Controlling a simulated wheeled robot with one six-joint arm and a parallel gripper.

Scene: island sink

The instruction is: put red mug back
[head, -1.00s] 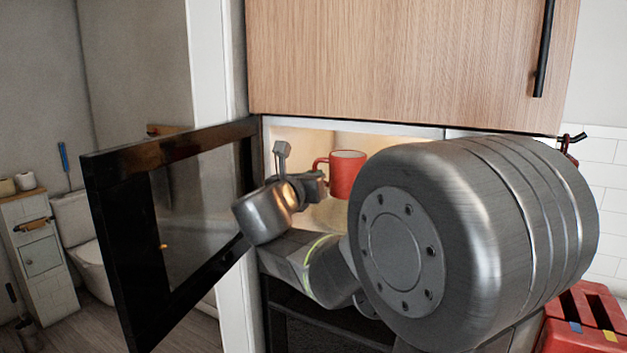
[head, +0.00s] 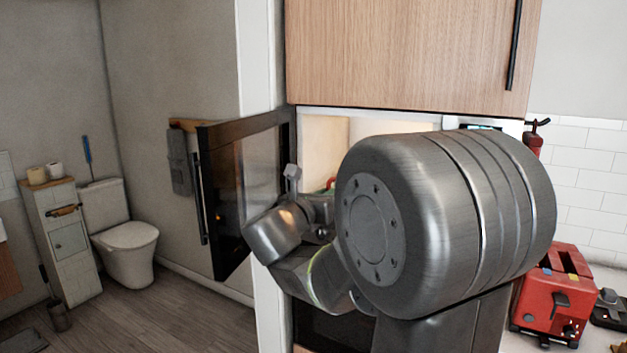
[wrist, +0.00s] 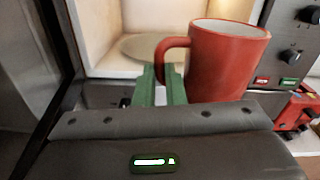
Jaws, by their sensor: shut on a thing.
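The red mug (wrist: 222,60) is upright in the wrist view, white inside, with its handle to the left. My gripper (wrist: 161,80) has its green fingers shut on the mug's handle. The open microwave (wrist: 108,22) is behind it, with a round turntable plate (wrist: 140,47) inside; no other item shows on the visible part of the plate. The mug appears in front of the microwave's opening. In the head view only a small red bit of the mug (head: 331,183) shows; my arm hides the rest and most of the microwave's inside.
The black microwave door (head: 235,200) stands open to the left. A wooden cabinet (head: 400,50) hangs above. A red toaster (head: 553,295) sits on the counter at right. A toilet (head: 125,235) and a small cabinet (head: 65,240) stand far left, with open floor before them.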

